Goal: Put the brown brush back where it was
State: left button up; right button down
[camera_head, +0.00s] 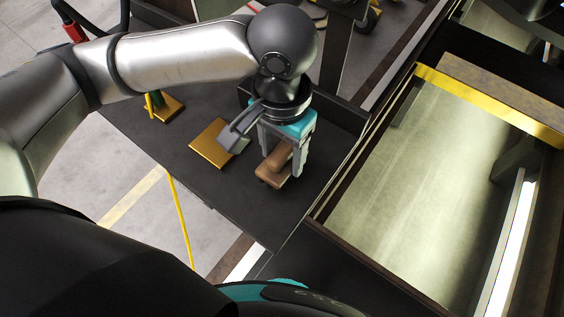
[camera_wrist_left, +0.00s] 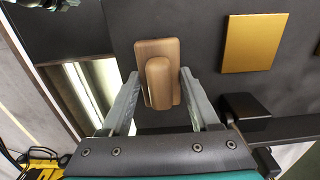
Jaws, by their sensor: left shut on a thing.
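The brown brush (camera_head: 273,177) has a flat block base and a raised rounded handle. It is at the dark tabletop (camera_head: 240,195), base down; I cannot tell whether the base touches it. My left gripper (camera_head: 284,165) comes down from above with its grey fingers on either side of the handle, shut on it. In the left wrist view the brush (camera_wrist_left: 158,88) lies between the two fingertips (camera_wrist_left: 160,82) of this gripper. My right gripper is not in view.
A gold square plate (camera_head: 210,146) lies left of the brush on the tabletop; it also shows in the left wrist view (camera_wrist_left: 253,43). A yellow-green item (camera_head: 165,106) stands farther left. A pit (camera_head: 415,190) with a yellow edge lies to the right. The tabletop before the brush is clear.

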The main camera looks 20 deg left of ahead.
aim_at(282, 165)
pick_arm(q)
notch_tip(282, 165, down, 4)
jog(key=shift+r+b, duration=0.25)
jog(key=shift+b, duration=0.1)
jog(key=o, duration=1.2)
jog(key=shift+r, duration=0.1)
notch_tip(282, 165, up, 12)
jog(key=p, duration=0.3)
